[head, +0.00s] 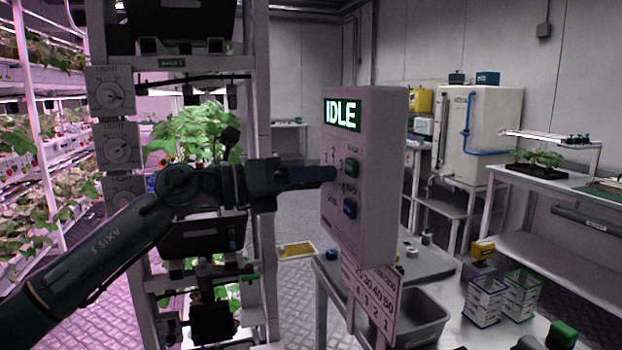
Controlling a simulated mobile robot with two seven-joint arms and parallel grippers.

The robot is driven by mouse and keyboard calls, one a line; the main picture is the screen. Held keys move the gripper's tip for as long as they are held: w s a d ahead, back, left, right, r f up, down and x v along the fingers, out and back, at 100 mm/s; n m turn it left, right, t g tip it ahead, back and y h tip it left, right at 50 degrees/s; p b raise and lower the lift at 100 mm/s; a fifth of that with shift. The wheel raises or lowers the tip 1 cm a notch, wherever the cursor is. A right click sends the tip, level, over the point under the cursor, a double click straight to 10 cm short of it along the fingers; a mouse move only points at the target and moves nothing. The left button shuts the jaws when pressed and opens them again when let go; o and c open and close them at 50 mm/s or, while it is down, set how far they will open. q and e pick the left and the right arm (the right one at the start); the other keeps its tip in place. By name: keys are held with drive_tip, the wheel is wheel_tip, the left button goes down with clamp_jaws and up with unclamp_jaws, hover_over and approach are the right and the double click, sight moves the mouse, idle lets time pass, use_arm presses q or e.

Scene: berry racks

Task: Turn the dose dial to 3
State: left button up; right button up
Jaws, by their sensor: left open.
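A pale control box (376,170) stands in the middle of the head view, with a lit green display reading IDLE (342,114). Below the display are a green button (351,168) and a blue button (350,207). Small numbers for the dose dial show on the face left of the buttons. The dial itself is hidden behind my left gripper (326,174), so its setting cannot be read. My left gripper is open, its fingers pointing right at the dial spot; I cannot tell whether they touch it. My right gripper is not in view.
A number chart (371,300) hangs below the box, above a grey tub (418,316) on the table. Wire baskets (485,300) stand to the right. A plant rack with light dials (121,146) stands behind my left arm.

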use_arm(q)
drive_tip(key=b+v, duration=0.2)
drive_tip(key=v, duration=1.1)
